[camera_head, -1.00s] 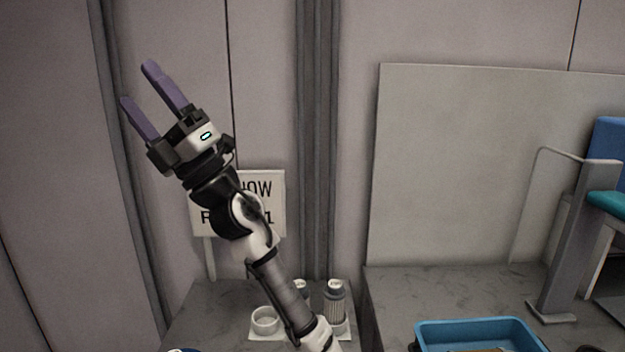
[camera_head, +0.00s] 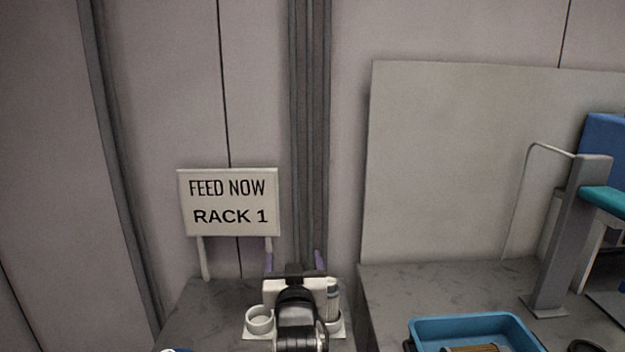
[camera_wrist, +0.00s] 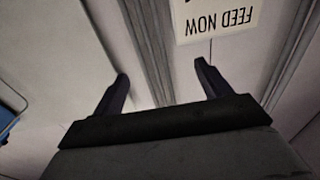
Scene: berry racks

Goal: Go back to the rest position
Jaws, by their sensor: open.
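My gripper (camera_head: 294,262) is at the lower middle of the head view, seen from behind, with its purple fingers pointing away from me and up. In the wrist view, its two dark fingers (camera_wrist: 162,82) stand wide apart with nothing between them. My gripper is open and empty. My wrist hides part of the small white tray and cups behind it.
A sign (camera_head: 229,202) reading "FEED NOW RACK 1" stands at the back left; it also shows upside down in the wrist view (camera_wrist: 215,18). A white cup (camera_head: 259,320) sits beside my wrist. A blue bin (camera_head: 425,326) stands on the right bench (camera_head: 440,285), near a grey post (camera_head: 562,240).

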